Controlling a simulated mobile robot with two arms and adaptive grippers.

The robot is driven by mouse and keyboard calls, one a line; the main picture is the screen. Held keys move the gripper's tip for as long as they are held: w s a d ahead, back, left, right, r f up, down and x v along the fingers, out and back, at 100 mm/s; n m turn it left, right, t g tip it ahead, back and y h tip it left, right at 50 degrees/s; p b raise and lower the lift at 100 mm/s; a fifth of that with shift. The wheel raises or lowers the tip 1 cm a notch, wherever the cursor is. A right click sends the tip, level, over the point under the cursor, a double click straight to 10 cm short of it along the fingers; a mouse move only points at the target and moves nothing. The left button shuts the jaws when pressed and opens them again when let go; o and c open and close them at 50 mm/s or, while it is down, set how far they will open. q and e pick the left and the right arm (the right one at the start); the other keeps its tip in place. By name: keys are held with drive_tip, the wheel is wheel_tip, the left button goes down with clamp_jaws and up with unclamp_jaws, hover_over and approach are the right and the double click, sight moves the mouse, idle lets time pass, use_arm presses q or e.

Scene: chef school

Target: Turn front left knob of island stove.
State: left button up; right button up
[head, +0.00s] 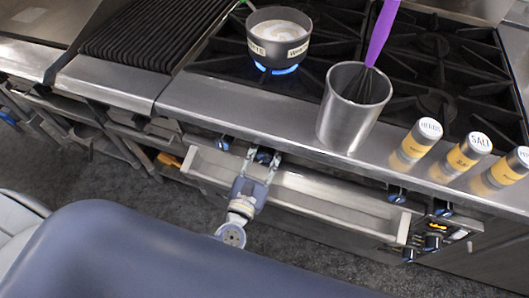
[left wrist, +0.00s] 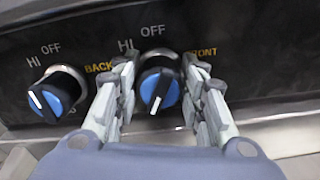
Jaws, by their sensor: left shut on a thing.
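The front left knob (left wrist: 160,88) is black with a blue face and a white pointer line, beside the yellow FRONT label in the left wrist view. My left gripper (left wrist: 159,72) has one finger on each side of it and is shut on it. In the head view the left gripper (head: 262,157) reaches up to the stove's front panel, and its fingers largely hide the knob. The BACK knob (left wrist: 58,92) is just left of it, apart from the fingers. The island stove (head: 300,110) has black grates. My right gripper is not in view.
A pot (head: 279,38) of pale liquid stands over a lit blue flame. A metal container (head: 353,112) with a purple-handled whisk and several spice shakers (head: 416,143) stand on the front ledge. A metal rail (head: 315,193) runs along the stove's front.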

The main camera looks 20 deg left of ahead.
use_arm(q)
drive_tip(key=m+p, duration=0.1)
drive_tip(key=m, duration=0.2)
drive_tip(key=shift+r+p, duration=0.1)
drive_tip(key=shift+p, duration=0.2)
drive_tip(key=m+p, duration=0.2)
drive_tip(key=m, duration=0.3)
drive_tip(key=shift+d, duration=0.1)
drive_tip(key=m+p, duration=0.1)
drive_tip(key=m, duration=0.2)
drive_tip(key=shift+m, duration=0.3)
drive_tip(key=m, duration=0.1)
drive_tip(key=m+p, duration=0.1)
drive_tip(key=m, duration=0.1)
drive_tip(key=m+p, duration=0.1)
drive_tip(key=shift+f+m, duration=0.25)
drive_tip(key=shift+m, duration=0.05)
drive_tip(key=m+p, duration=0.1)
drive_tip(key=m, duration=0.2)
drive_tip(key=shift+m, duration=0.3)
drive_tip(key=m+p, duration=0.1)
drive_tip(key=m, duration=0.2)
drive_tip(key=shift+f+m, duration=0.15)
drive_tip(key=shift+m, duration=0.15)
drive_tip(key=m+p, duration=0.1)
drive_tip(key=m, duration=0.2)
drive_tip(key=shift+m, duration=0.3)
drive_tip(key=shift+f+m+p, duration=0.15)
drive_tip(key=shift+m+p, duration=0.4)
drive_tip(key=shift+m, duration=1.25)
